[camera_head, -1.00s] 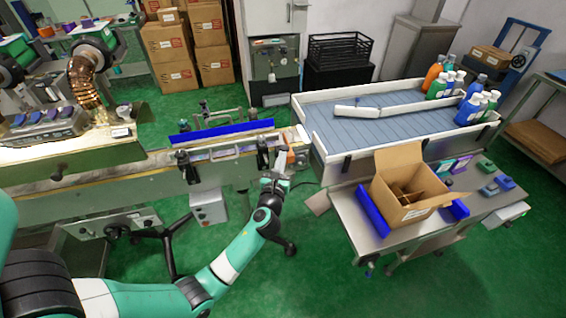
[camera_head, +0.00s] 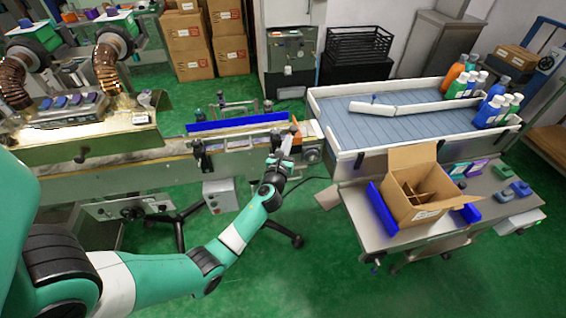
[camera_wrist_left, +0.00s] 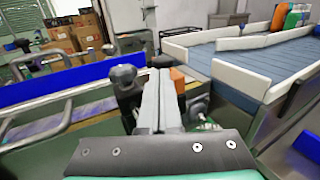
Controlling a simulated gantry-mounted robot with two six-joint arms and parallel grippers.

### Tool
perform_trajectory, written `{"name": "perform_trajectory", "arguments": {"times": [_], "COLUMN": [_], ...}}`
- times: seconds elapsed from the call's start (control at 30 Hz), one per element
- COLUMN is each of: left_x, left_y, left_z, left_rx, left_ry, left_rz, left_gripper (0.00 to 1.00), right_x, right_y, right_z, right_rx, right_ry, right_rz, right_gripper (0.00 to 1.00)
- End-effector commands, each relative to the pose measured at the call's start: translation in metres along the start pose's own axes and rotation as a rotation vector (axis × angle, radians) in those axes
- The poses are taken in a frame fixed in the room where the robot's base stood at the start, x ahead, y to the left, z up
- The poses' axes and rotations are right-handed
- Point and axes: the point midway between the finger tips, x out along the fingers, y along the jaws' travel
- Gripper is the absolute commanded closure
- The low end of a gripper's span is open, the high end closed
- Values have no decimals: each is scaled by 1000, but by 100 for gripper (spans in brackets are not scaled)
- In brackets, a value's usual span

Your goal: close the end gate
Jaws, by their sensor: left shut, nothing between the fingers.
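My left gripper (camera_head: 287,142) is at the right end of the conveyor (camera_head: 240,158), shut and empty. In the left wrist view its fingers (camera_wrist_left: 160,78) are together and point forward. A black clamp knob (camera_wrist_left: 124,78) stands just left of them, and an orange part (camera_wrist_left: 178,80) sits behind their right side. I cannot tell whether the fingers touch either one. No part is clearly recognisable as the end gate; the fingers hide some of the conveyor end. A white jointed rail (camera_head: 405,105) lies across the slatted table (camera_head: 350,128). My right gripper is not in view.
A blue guide rail (camera_head: 235,122) runs along the conveyor, also in the left wrist view (camera_wrist_left: 90,76). Bottles (camera_head: 490,108) stand at the slatted table's right end. An open carton (camera_head: 415,205) sits on the front bench. Green floor is clear below the arm.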

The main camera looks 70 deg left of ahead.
Motion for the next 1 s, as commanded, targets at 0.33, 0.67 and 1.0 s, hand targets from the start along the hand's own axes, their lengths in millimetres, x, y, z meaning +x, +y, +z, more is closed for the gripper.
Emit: {"name": "perform_trajectory", "arguments": {"times": [0.33,0.67,1.0], "left_x": [-86,-110,-111], "left_y": [-4,-4,-9], "left_z": [3,2,3], "left_rx": [1,0,-1], "left_ry": [-1,-5,-6], "left_rz": [-9,-7,-19], "left_gripper": [100,100,100], "right_x": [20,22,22], "right_y": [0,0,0], "right_z": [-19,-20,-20], "right_rx": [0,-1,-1], "right_ry": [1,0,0], "right_rz": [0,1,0], "right_gripper": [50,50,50]}}
